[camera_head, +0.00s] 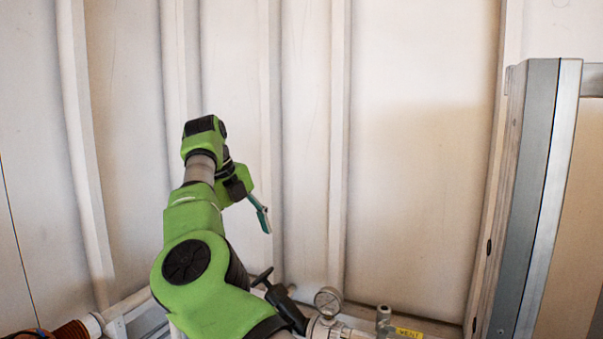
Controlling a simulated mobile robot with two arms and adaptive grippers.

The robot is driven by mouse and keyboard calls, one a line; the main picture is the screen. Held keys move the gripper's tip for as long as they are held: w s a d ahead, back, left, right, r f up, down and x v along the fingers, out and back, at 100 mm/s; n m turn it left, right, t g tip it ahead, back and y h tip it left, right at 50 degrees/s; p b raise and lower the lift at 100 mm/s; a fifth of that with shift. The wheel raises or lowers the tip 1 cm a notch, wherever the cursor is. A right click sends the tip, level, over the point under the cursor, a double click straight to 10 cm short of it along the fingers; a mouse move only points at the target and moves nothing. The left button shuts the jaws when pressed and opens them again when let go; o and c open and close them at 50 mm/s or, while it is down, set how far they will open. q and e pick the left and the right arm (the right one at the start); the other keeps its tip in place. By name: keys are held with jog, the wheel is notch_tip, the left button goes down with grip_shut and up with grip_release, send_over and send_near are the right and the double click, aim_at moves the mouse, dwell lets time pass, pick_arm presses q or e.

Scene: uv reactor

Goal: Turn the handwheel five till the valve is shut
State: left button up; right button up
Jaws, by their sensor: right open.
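My right gripper (263,222) hangs from the end of my green right arm, left of the middle of the view. It is seen from the side, with a teal finger pointing down and right; it is open and holds nothing that shows. A small black handwheel or handle (263,277) on a dark valve stem (286,304) shows below the gripper, clearly apart from it. It is partly behind my arm, and no number on it can be read. My left gripper is not in view.
A round pressure gauge (327,300) stands on the pipework right of the valve. A metal fitting (383,318) and a yellow label (408,333) sit further right. A grey frame (535,200) rises at the right. An orange hose (70,329) lies at lower left. The pale ribbed wall (420,130) stands behind.

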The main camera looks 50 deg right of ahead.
jog(key=s+d+r+m+g+h, duration=0.3)
jog(key=s+r, duration=0.2)
jog(key=r, duration=0.3)
jog(key=s+d+r+m+g+h+b, duration=0.1)
jog(key=s+d+r+m+g+h, duration=0.1)
jog(key=s+r, duration=0.4)
jog(key=shift+d+r+m+g+h, duration=0.4)
jog(key=shift+d+r+m+h, duration=0.2)
jog(key=shift+r+m+h, duration=0.45)
jog(key=shift+r+n, duration=0.1)
jog(key=shift+n, duration=0.15)
